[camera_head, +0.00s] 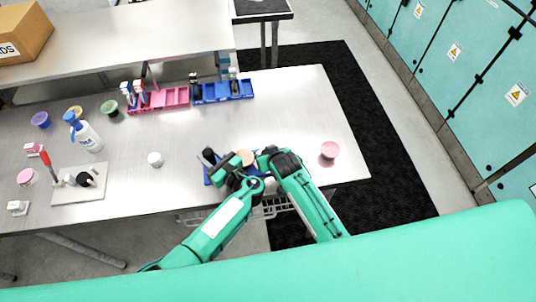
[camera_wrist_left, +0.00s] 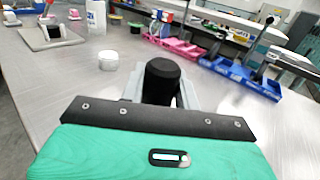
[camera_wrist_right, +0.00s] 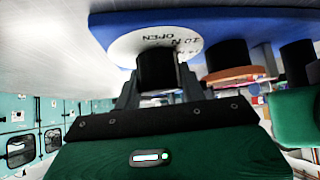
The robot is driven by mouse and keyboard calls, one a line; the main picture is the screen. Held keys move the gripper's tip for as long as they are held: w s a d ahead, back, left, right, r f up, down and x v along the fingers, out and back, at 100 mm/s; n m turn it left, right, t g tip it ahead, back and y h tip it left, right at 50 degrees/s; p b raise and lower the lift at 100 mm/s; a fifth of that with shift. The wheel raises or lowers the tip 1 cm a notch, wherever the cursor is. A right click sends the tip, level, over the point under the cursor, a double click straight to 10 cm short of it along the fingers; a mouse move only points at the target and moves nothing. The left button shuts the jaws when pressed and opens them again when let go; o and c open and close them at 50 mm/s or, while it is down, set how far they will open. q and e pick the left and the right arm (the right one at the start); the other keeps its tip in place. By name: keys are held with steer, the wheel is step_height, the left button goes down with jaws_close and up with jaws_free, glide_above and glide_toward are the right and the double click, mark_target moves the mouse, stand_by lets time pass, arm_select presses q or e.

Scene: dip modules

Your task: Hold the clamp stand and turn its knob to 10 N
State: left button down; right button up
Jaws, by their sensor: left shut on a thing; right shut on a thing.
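The clamp stand has a blue base (camera_head: 207,180), mostly hidden by my grippers in the head view. In the right wrist view the base (camera_wrist_right: 225,27) carries a white dial (camera_wrist_right: 122,42) lettered "10 N" and "OPEN". My right gripper (camera_head: 264,158) is shut on the black knob (camera_wrist_right: 157,68) in front of that dial. My left gripper (camera_head: 216,164) is shut on a black upright post (camera_wrist_left: 162,80) of the stand. An orange disc (camera_head: 246,158) sits between the grippers. The dial's pointer setting cannot be read.
A pink cup (camera_head: 329,150) stands right of the stand, a white jar (camera_head: 155,159) left. Pink (camera_head: 171,97) and blue (camera_head: 223,92) bins stand behind. A spray bottle (camera_head: 87,135) and a red-handled fixture (camera_head: 78,186) are far left. The stand is near the table's front edge.

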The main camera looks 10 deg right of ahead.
stand_by(0.3)
steer(key=o, duration=1)
steer(key=v, duration=1.2)
arm_select(q)
steer(key=c, duration=0.9)
jaws_free()
steer(key=shift+c, duration=0.2)
steer(key=shift+r, duration=0.1)
steer(key=shift+r, duration=3.65)
